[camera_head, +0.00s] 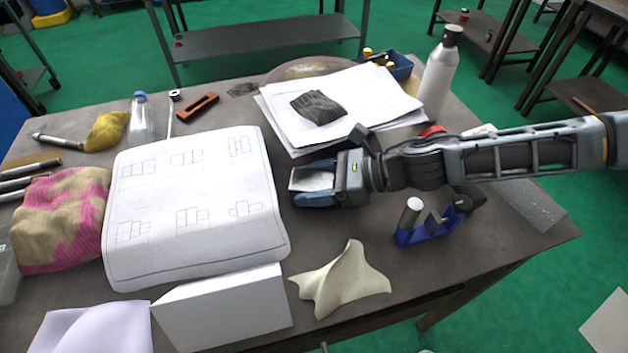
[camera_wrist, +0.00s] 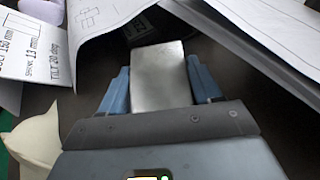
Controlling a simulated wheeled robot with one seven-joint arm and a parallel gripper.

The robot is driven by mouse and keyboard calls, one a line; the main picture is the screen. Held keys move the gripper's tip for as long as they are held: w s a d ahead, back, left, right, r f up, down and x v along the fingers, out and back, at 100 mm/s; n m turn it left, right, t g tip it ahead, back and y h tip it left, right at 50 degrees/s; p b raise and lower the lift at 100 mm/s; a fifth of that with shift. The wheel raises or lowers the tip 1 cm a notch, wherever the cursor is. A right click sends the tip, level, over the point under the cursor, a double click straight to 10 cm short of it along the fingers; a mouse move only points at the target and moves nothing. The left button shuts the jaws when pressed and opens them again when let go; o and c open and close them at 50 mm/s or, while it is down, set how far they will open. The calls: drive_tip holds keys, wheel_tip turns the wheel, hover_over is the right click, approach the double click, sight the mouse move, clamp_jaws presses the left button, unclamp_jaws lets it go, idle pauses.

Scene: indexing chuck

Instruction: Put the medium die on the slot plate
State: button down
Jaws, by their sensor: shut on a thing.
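My gripper (camera_head: 312,184) is shut on a smooth grey metal block, which I take for the medium die (camera_head: 311,180). In the wrist view the die (camera_wrist: 160,78) sits between the two blue fingers (camera_wrist: 160,88), its flat face showing. My gripper is low over the table, between the large drawing sheet and the paper stack; whether the die touches the table I cannot tell. I cannot pick out the slot plate with certainty. A small dark patch with pale marks (camera_wrist: 138,28) shows by the sheet edge in the wrist view.
The drawing sheet (camera_head: 190,200) lies left of my gripper, the paper stack (camera_head: 285,110) behind it. A blue fixture (camera_head: 425,230) with a grey cylinder stands to the right, below my arm. A cream cloth (camera_head: 345,280) and white box (camera_head: 225,310) are in front. A bottle (camera_head: 438,75) stands behind.

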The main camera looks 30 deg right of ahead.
drive_tip(key=c, duration=0.7)
unclamp_jaws()
drive_tip(key=shift+d+f, duration=0.1)
drive_tip(key=o, duration=0.5)
